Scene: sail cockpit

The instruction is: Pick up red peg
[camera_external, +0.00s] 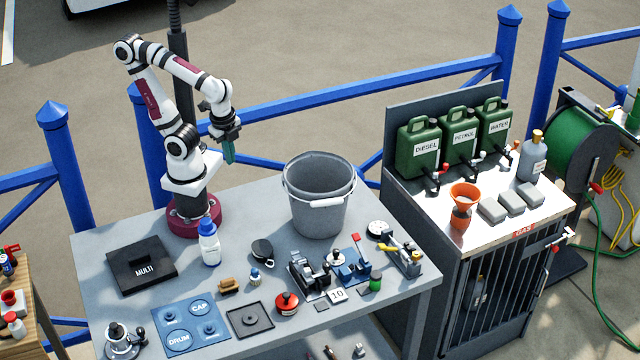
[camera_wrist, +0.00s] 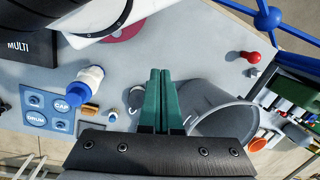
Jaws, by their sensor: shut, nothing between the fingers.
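A small red peg-like piece (camera_wrist: 251,57) lies near the back edge of the table in the wrist view, beyond the bucket. I cannot pick it out in the external view, where the bucket may hide that spot. My gripper (camera_external: 229,157) hangs high above the back of the table, to the left of the bucket. Its green fingers (camera_wrist: 160,76) are together and empty, well apart from the red piece, which is to their upper right in the wrist view.
The grey bucket (camera_external: 318,205) stands tall at the table's back right. A blue-capped white bottle (camera_external: 209,246), a black MULTI case (camera_external: 142,264), a blue CAP/DRUM board (camera_external: 190,326) and a red round knob (camera_external: 287,303) crowd the table (camera_external: 250,220). A blue railing (camera_external: 300,100) runs behind.

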